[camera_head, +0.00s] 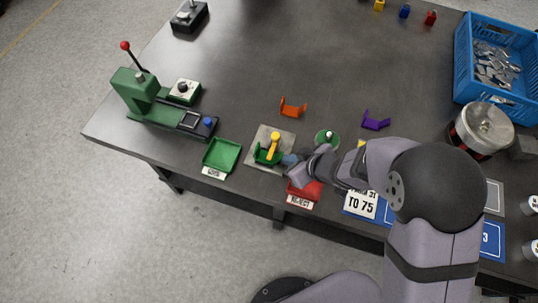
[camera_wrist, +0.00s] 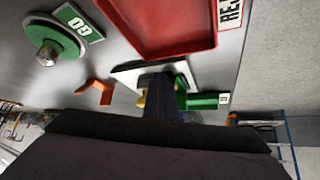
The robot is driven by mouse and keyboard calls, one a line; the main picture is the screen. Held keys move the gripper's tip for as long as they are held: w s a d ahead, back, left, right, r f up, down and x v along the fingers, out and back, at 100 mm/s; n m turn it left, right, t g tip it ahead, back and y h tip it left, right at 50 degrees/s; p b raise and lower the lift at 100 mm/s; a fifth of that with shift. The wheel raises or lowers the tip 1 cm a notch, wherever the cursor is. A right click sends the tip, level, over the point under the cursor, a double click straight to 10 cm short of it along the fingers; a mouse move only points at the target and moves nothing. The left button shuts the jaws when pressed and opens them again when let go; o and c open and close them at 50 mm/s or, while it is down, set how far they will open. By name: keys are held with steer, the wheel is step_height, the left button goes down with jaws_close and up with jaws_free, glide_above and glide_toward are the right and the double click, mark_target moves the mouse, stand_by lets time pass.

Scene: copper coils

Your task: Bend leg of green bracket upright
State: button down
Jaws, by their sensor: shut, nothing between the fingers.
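The green bracket (camera_head: 266,157) sits on a light square plate (camera_head: 284,132), with a yellow handle-like part (camera_head: 273,142) standing over it. The green bracket also shows in the wrist view (camera_wrist: 181,82), partly hidden behind my gripper. Whether its leg is flat or upright is too small to tell. My gripper (camera_head: 288,159) is shut and empty, low at the bracket's right side in the head view. In the wrist view my gripper (camera_wrist: 162,108) points at the bracket and covers part of it. I cannot tell whether they touch.
A green tray (camera_head: 222,155) lies left of the plate and a red reject tray (camera_head: 304,190) lies right. An orange bracket (camera_head: 293,107), a purple bracket (camera_head: 375,121) and a green disc with a knob (camera_head: 327,139) stand behind. A green lever press (camera_head: 140,95) is at left.

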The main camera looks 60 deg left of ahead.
stand_by(0.3)
steer(key=shift+w+d+p, duration=0.25)
steer(key=shift+p, duration=0.05)
steer(key=shift+r, duration=0.1)
step_height(320, 180, up, 7)
steer(key=p, duration=0.7)
steer(key=shift+p, duration=0.35)
stand_by(0.3)
